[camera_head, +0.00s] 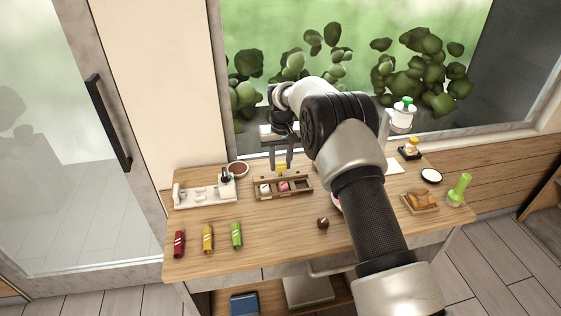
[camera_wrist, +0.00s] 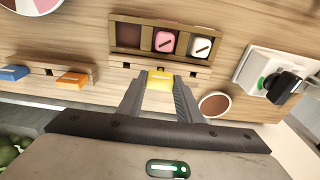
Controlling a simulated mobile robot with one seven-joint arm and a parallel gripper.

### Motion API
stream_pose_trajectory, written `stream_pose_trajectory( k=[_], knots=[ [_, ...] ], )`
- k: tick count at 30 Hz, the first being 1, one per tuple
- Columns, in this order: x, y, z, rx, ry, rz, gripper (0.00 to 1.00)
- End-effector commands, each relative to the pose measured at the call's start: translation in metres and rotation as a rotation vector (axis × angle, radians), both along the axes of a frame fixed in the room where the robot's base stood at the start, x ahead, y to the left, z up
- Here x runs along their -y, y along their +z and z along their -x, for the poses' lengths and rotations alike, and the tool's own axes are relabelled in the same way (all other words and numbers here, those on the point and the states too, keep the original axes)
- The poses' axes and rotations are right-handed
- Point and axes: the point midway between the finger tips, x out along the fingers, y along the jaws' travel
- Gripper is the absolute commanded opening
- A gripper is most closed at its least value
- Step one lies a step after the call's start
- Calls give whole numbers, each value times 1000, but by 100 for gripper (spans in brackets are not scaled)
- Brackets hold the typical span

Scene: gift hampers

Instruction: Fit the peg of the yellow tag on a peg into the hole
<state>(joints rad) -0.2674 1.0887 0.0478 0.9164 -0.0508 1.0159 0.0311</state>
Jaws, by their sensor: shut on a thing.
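My gripper (camera_head: 281,168) is shut on the yellow tag (camera_wrist: 160,80), which shows between the two fingertips in the wrist view. The head view also shows the tag (camera_head: 281,167) as a small yellow patch at the back edge of a wooden box (camera_head: 284,195). In the wrist view the tag is at the middle of the ledge of that box (camera_wrist: 120,59). Small dark notches show in the ledge on either side of it. The peg and any hole under the tag are hidden, so I cannot tell whether the peg is in.
The box holds a pink sweet (camera_wrist: 165,42) and a white one (camera_wrist: 201,46); one compartment looks empty. A blue tag (camera_wrist: 14,73) and an orange tag (camera_wrist: 72,79) sit on a nearby rail. A brown bowl (camera_head: 238,169) and white stand (camera_head: 205,194) are left of the box.

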Motion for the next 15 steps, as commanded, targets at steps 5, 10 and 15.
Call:
stream_pose_trajectory(
  k=[5, 10, 15],
  knots=[
    [0, -6, 0, 0, 0, 0, 11],
    [0, -10, 0, 0, 0, 0, 11],
    [0, -14, 0, 0, 0, 0, 11]
  ],
)
